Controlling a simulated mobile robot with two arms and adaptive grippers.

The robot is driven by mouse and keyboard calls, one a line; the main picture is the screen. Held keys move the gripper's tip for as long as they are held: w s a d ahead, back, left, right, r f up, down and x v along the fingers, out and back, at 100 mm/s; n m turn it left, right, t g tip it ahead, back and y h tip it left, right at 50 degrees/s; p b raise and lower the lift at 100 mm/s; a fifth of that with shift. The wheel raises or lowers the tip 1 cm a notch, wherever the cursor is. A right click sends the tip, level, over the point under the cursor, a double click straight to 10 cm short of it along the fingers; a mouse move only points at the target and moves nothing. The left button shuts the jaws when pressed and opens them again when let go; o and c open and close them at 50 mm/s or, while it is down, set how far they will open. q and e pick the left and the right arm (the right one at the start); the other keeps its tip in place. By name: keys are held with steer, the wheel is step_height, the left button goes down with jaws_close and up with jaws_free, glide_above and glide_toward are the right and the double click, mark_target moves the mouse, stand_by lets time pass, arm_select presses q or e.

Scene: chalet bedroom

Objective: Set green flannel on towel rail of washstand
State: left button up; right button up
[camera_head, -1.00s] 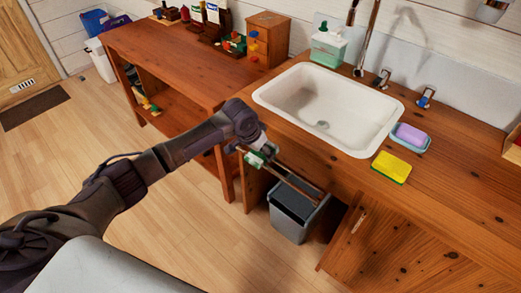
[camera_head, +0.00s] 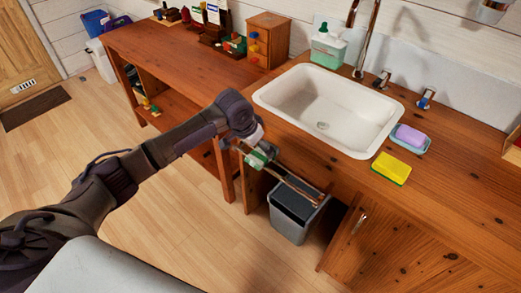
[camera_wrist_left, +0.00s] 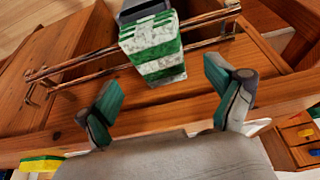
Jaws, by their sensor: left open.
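The green flannel (camera_wrist_left: 160,60), striped green and white, lies across the copper towel rail (camera_wrist_left: 85,62) at the front of the washstand in the left wrist view, covering part of both bars. In the head view the rail (camera_head: 298,187) runs below the basin's front edge, and the flannel (camera_head: 263,153) is small and partly hidden by my gripper. My left gripper (camera_wrist_left: 163,75) is open in the wrist view, its green-padded fingers apart on either side of the flannel's near end, with gaps between. In the head view my left gripper (camera_head: 248,150) is at the rail's left end. My right gripper is not seen.
The washstand top (camera_head: 440,190) holds a white basin (camera_head: 325,105), a yellow sponge (camera_head: 391,168) and a purple soap (camera_head: 409,135). A grey bin (camera_head: 292,220) stands under the rail. A wooden bench (camera_head: 165,60) is close on the left. The floor in front is clear.

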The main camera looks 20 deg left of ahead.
arm_select(q)
steer(key=v, duration=0.7)
steer(key=shift+r, duration=0.4)
steer(key=shift+s+f, duration=0.1)
steer(key=shift+s, duration=0.05)
